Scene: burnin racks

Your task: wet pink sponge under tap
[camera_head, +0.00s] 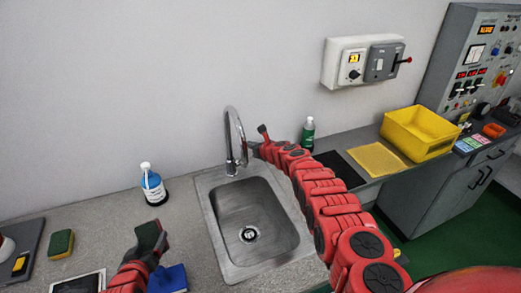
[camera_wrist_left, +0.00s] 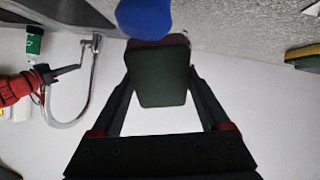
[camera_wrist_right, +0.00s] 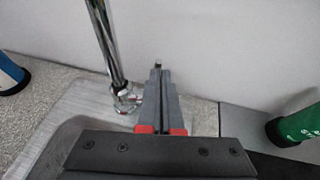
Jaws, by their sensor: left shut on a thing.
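My left gripper (camera_head: 151,252) is shut on a sponge (camera_head: 149,236) with a dark green face, held above the counter left of the sink. In the left wrist view the sponge (camera_wrist_left: 162,78) sits between the fingers, with a thin dull pinkish edge at its top; most of its other side is hidden. The curved metal tap (camera_head: 231,138) stands behind the sink (camera_head: 285,226). My right gripper (camera_head: 256,148) is beside the tap, to its right. In the right wrist view its fingers (camera_wrist_right: 159,85) are together and empty, with the tap (camera_wrist_right: 106,45) to their left.
A blue bottle (camera_head: 153,187) stands left of the sink. A yellow-green sponge (camera_head: 61,243) and a blue item (camera_head: 168,279) lie on the counter. A green bottle (camera_head: 308,133) and yellow bin (camera_head: 416,134) are right. My right arm crosses the sink's right edge; the basin is clear.

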